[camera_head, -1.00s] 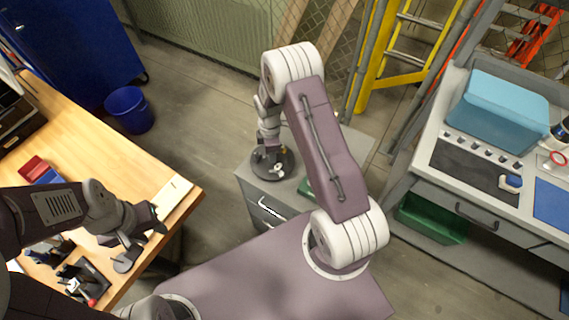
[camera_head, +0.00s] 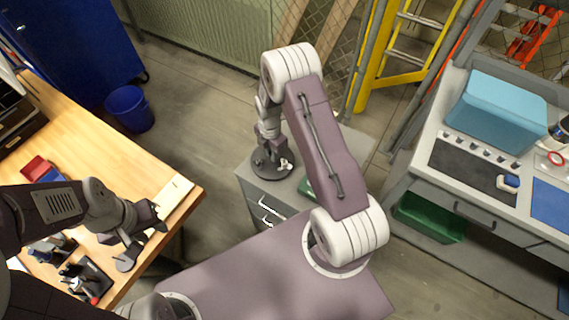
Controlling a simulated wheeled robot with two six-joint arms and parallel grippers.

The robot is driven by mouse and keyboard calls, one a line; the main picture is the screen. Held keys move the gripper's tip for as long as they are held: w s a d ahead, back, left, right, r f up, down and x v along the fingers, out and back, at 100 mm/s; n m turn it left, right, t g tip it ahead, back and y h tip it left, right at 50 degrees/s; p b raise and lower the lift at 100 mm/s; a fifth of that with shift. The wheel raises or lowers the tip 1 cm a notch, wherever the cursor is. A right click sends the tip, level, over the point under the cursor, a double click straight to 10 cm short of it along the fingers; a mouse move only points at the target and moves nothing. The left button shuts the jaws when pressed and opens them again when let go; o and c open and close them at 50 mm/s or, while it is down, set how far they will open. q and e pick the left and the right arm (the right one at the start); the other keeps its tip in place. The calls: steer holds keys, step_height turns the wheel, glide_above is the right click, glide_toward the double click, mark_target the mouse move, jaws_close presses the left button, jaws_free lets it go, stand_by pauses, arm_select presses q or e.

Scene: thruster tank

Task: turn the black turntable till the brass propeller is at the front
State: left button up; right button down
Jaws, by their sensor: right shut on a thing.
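The black turntable (camera_head: 263,172) is a dark round disc on top of the grey cabinet. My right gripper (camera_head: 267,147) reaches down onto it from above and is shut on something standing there. The gripper hides the held part and the back of the disc. A few small pale pieces (camera_head: 285,164) show at the disc's right side. They are too small to tell which is the brass propeller. My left gripper (camera_head: 158,218) is open and empty over the wooden bench, far to the left of the turntable.
The grey cabinet (camera_head: 252,188) has a green item (camera_head: 305,188) at the turntable's right, partly behind my arm. The wooden bench (camera_head: 120,165) with tools and a red-handled item stands left. A blue bin (camera_head: 130,108) is on the floor. A grey workbench (camera_head: 430,190) stands right.

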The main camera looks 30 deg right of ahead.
steer(key=c, duration=1.4)
jaws_free()
steer(key=shift+o, duration=0.2)
step_height(320, 180, up, 9)
steer(key=p, duration=0.7)
